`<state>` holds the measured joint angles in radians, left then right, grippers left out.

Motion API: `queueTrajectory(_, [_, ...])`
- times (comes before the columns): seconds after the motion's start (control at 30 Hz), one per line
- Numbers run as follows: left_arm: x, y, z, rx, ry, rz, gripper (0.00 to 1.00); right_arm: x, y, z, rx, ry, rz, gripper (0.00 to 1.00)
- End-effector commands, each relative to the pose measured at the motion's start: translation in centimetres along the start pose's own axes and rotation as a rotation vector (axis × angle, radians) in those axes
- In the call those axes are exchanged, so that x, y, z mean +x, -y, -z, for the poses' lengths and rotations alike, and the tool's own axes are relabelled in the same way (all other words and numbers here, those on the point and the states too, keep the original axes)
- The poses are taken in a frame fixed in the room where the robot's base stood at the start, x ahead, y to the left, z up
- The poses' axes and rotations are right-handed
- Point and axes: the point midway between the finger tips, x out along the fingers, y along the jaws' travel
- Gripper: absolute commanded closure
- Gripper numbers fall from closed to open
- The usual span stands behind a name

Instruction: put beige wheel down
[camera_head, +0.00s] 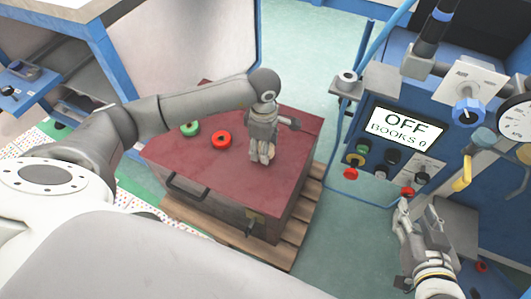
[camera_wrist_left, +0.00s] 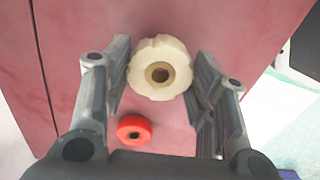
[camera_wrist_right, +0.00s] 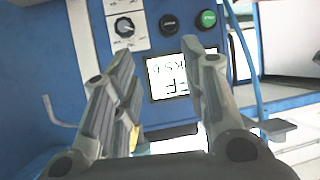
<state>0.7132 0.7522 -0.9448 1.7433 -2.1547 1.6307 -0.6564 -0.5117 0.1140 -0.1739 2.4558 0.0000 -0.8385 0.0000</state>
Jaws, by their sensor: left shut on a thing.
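The beige wheel (camera_wrist_left: 157,55) is between the fingers of my left gripper (camera_wrist_left: 161,85), over the dark red top of the chest (camera_head: 220,175). In the head view the wheel (camera_head: 271,154) is mostly hidden by the left gripper (camera_head: 262,158), which points down at the top. I cannot tell if the wheel touches the top. My right gripper (camera_head: 415,205) is open and empty in front of the blue machine.
A red wheel (camera_head: 221,139) and a green wheel (camera_head: 190,129) lie on the chest top, left of the left gripper. The chest stands on a wooden pallet (camera_head: 277,252). The blue machine, at right, has a screen (camera_head: 403,127) reading "OFF". The chest top's front is clear.

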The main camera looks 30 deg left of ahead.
Motion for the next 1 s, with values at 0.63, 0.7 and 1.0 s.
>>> queueTrajectory(0.63, [3.5,-0.2,-0.4,0.001,0.000,0.000,0.77,0.1,0.8,5.8,0.001,-0.296,0.017,0.60])
queueTrajectory(0.7, [3.5,-0.2,-0.4,0.001,0.000,0.000,0.77,0.1,0.8,5.8,0.001,-0.297,0.017,0.60])
queueTrajectory(1.0, [3.8,-0.2,-0.3,0.001,0.000,0.000,0.47,-0.1,0.8,6.6,0.001,-0.343,0.019,0.60])
